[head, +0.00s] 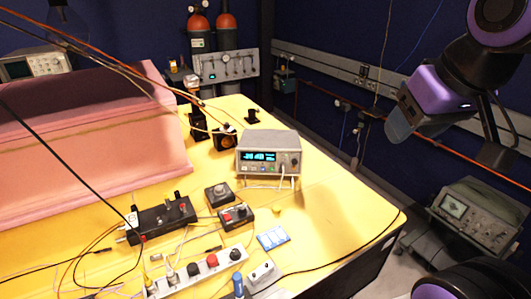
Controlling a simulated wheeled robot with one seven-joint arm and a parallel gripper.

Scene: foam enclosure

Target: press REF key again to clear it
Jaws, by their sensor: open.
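A grey bench instrument (267,153) with a lit blue display (259,156) stands on the yellow table, right of centre. Small keys and a knob are on its front panel. The key labels are too small to read, so I cannot tell which is the REF key. White cables plug into the lower front. My gripper (445,138) is at the upper right, open and empty. It is raised, well to the right of the instrument and apart from it. Its fingers are partly hard to make out.
A pink foam enclosure (95,125) fills the left of the yellow table (335,215). A power strip (195,272), black boxes (162,217) and loose cables lie in front. Cables cross the view at left. An oscilloscope (475,215) stands at the right, beyond the table edge.

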